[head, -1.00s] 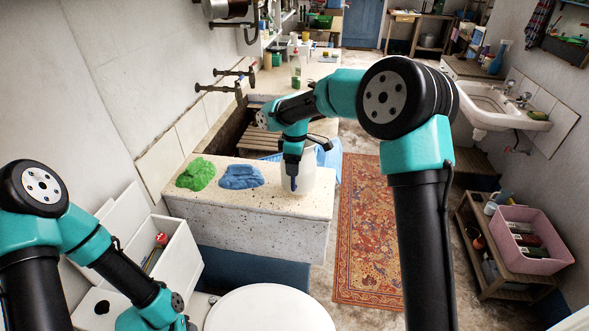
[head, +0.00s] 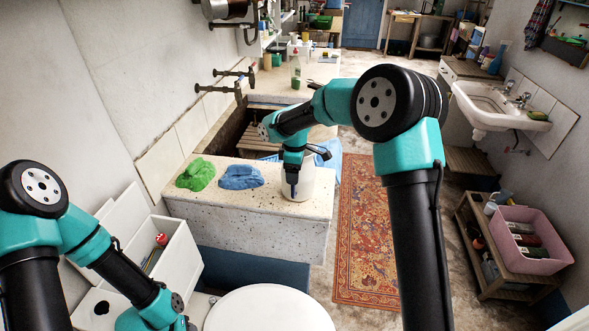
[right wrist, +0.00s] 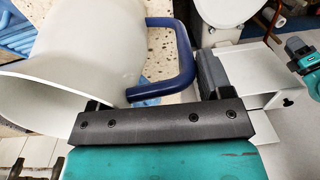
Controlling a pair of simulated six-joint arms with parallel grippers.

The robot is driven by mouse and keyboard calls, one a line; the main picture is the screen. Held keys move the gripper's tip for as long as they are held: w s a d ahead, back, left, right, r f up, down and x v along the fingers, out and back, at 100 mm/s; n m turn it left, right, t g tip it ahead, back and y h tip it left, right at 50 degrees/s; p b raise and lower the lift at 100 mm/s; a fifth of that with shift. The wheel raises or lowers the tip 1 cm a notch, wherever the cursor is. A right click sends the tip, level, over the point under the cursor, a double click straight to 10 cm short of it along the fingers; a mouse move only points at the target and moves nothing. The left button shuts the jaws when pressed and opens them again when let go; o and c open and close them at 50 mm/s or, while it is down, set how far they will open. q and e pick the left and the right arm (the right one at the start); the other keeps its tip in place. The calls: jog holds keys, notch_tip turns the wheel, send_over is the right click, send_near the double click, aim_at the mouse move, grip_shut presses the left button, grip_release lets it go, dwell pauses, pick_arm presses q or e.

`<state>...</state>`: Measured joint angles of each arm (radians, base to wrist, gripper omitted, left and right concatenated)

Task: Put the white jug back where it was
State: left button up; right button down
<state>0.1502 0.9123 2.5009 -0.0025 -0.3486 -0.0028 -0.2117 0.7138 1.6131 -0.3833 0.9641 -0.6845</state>
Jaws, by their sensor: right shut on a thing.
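The white jug (head: 308,184) is upright at the near right end of the trough's speckled stone ledge (head: 250,205). I cannot tell whether its base touches the stone. My right gripper (head: 291,184) is in front of the jug and hides part of it. In the right wrist view the jug's pale body (right wrist: 85,55) and its blue handle (right wrist: 183,55) fill the upper left, with the handle reaching down to the gripper (right wrist: 155,98), which is shut on it. My left arm is at the lower left, and its gripper is outside the picture.
A green cloth (head: 196,174) and a blue cloth (head: 241,177) lie on the ledge left of the jug. The open trough basin (head: 233,133) is behind. Blue material (head: 328,152) shows behind the jug. A white round top (head: 268,312) is in front, and a patterned rug (head: 365,230) lies right.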

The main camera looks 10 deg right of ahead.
jog(key=shift+c, duration=0.2)
grip_release()
jog(key=shift+f, duration=0.1)
notch_tip(320, 180, up, 12)
jog(key=shift+w, duration=0.25)
dwell(0.4)
jog(key=shift+d, duration=0.1)
